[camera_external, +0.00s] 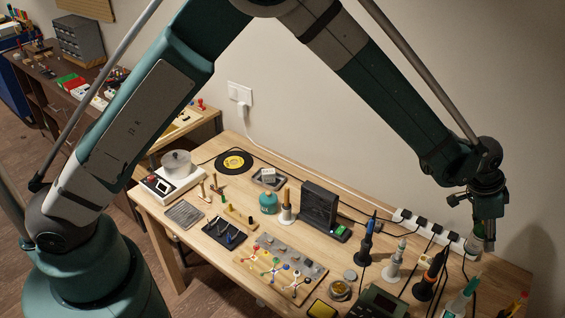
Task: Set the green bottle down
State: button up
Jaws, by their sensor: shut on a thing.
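My gripper (481,240) is at the right, pointing down above the right end of the workbench (385,219). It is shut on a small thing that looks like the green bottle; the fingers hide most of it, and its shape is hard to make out. The thing appears close to the power strip and the wall in the picture; its height above the bench is unclear. A clear bottle with a green tip (471,286) is at the lower right, below my gripper.
A white power strip (432,232) with black plugs runs along the wall. Soldering tools in stands (396,262), an orange-handled tool (431,275) and a green device (377,303) crowd the right side. A black fume unit (319,207) stands mid-bench. Small bare patches lie between them.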

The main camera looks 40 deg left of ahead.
jog(key=d+f, duration=0.4)
jog(key=f, duration=0.2)
jog(key=shift+s+p, duration=0.35)
jog(key=shift+p, duration=0.1)
jog(key=shift+f, duration=0.1)
jog(key=shift+f+p, duration=0.4)
jog(key=shift+f, duration=2.35)
jog(key=shift+f, duration=0.1)
jog(key=shift+f+p, duration=0.35)
jog(key=shift+f, duration=1.65)
jog(key=shift+f+b, duration=0.2)
jog(key=shift+b, duration=0.1)
